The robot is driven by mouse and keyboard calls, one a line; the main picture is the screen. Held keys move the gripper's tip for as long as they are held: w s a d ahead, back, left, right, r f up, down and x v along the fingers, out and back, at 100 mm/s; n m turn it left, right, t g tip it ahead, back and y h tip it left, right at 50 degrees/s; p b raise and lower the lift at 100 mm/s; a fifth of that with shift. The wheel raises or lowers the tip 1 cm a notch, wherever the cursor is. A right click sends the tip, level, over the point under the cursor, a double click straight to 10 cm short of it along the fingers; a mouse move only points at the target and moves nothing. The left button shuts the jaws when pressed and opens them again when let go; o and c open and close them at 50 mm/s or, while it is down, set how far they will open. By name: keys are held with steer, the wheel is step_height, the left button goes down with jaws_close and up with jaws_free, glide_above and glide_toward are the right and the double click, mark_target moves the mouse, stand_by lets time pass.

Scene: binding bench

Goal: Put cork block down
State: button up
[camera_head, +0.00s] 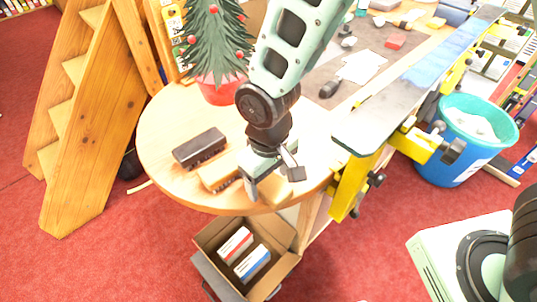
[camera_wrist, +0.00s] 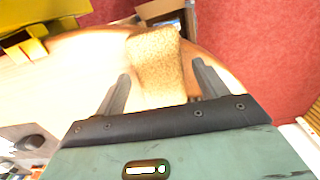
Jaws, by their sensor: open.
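The cork block (camera_wrist: 155,62) is tan and speckled. It lies on the round wooden table (camera_head: 165,125) close to its front edge, and shows partly behind my gripper in the head view (camera_head: 273,189). My gripper (camera_head: 273,186) is open and low over the table, with a finger on each side of the block. In the wrist view, my gripper (camera_wrist: 161,72) shows a gap between each fingertip and the block's sides.
A dark block (camera_head: 199,147) and a light wooden block (camera_head: 217,173) lie left of my gripper. A potted small tree (camera_head: 222,90) stands behind. An open cardboard box (camera_head: 213,262) is below the front edge. A yellow clamp (camera_head: 350,187) is at right.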

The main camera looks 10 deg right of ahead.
step_height(320, 180, up, 11)
steer(key=b, duration=0.2)
steer(key=s+d+r+n, duration=0.1)
steer(key=s+d, duration=0.7)
steer(key=s, duration=0.3)
steer(key=shift+r+y, duration=0.25)
steer(key=shift+y, duration=0.15)
steer(key=shift+o, duration=0.5)
steer(key=shift+p, duration=0.3)
step_height(320, 180, up, 3)
steer(key=m, duration=0.1)
glide_above(269, 181)
steer(key=shift+h, duration=0.3)
step_height(269, 181, down, 12)
steer(key=shift+r+p, duration=0.15)
steer(key=shift+p, duration=0.95)
steer(key=shift+f+p, duration=0.85)
steer(key=shift+f, duration=1.75)
